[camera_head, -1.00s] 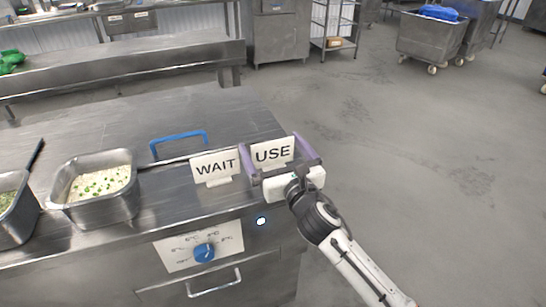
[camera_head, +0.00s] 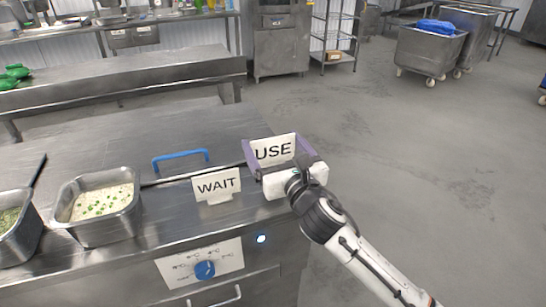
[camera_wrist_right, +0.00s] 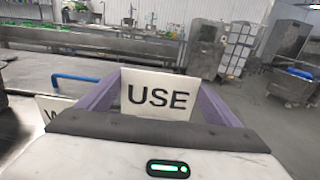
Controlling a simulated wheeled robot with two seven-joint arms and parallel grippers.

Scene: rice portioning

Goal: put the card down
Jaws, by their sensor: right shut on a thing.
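The USE card (camera_head: 273,150) is white with black letters. It is held upright between the purple fingers of my right gripper (camera_head: 279,148), near the right end of the steel counter. It also shows in the right wrist view (camera_wrist_right: 158,96), facing the camera between both fingers. My right gripper is shut on it. The card's lower edge is hidden behind the gripper body, so I cannot tell whether it touches the counter. The WAIT card (camera_head: 217,184) stands on the counter just left of the gripper. My left gripper is not in view.
A blue handle (camera_head: 180,156) lies behind the WAIT card. A steel pan of rice with green bits (camera_head: 98,203) and a pan of green food (camera_head: 12,222) sit at the left. A blue knob (camera_head: 205,269) is on the counter's front. Open floor lies to the right.

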